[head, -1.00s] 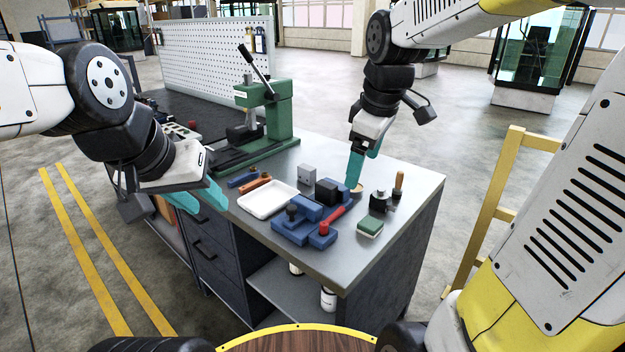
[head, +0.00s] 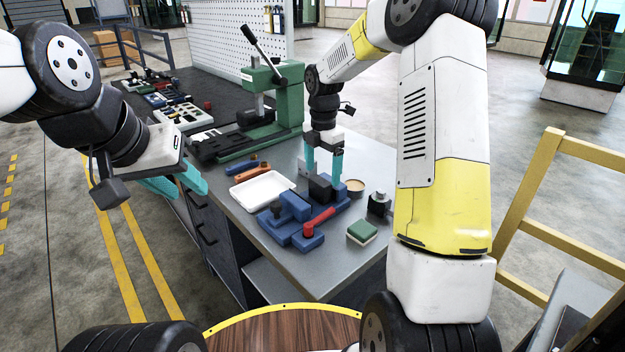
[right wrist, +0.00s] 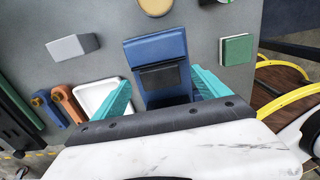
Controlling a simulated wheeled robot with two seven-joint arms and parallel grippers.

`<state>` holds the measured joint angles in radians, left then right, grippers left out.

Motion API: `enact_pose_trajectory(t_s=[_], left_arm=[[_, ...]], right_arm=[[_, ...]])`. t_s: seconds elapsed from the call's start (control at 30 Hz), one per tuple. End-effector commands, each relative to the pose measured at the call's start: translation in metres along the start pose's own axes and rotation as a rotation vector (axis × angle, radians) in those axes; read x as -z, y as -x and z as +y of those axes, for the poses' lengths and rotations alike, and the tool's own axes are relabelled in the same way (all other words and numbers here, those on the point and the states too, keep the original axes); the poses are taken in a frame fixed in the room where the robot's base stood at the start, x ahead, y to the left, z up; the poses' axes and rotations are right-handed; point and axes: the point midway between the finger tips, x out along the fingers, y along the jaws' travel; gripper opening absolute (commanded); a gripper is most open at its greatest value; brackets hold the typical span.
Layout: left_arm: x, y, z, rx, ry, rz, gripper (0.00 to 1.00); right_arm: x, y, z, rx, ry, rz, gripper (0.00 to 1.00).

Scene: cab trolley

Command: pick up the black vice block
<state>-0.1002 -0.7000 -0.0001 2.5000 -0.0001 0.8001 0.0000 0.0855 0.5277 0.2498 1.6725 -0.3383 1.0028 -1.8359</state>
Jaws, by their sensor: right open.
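The black vice block (head: 320,188) sits in the blue vice (head: 292,208) on the grey workbench. In the right wrist view the dark block (right wrist: 163,77) lies between the blue jaws of the vice. My right gripper (head: 323,181) is open over the block and points down. Its teal fingers stand on either side of the block in the head view. In the right wrist view the open fingers (right wrist: 160,80) are left and right of the vice; I cannot tell whether they touch anything. My left gripper (head: 188,187) is open and empty, left of the bench.
A white tray (head: 263,191), a green-topped pad (head: 362,232), a round dish (head: 355,186) and a dark block with a knob (head: 378,205) stand near the vice. The vice's red handle (head: 319,220) points toward the front. A green press (head: 274,95) stands behind.

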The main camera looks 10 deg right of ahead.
Motion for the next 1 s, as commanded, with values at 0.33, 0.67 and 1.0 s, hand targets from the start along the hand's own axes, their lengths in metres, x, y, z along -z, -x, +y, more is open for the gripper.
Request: enact_pose_trajectory(t_s=[0.33, 0.67, 1.0], left_arm=[[0.0, 0.0, 0.0, 0.0, 0.0, 0.0, 0.36], [0.0, 0.0, 0.0, 0.0, 0.0, 0.0, 0.36], [0.0, 0.0, 0.0, 0.0, 0.0, 0.0, 0.36]], right_arm=[[0.002, -0.041, 0.001, 0.0, -0.002, 0.0, 0.85], [0.002, -0.041, 0.001, -0.001, -0.003, 0.0, 0.6], [0.002, -0.04, 0.002, -0.002, -0.003, -0.001, 0.0]])
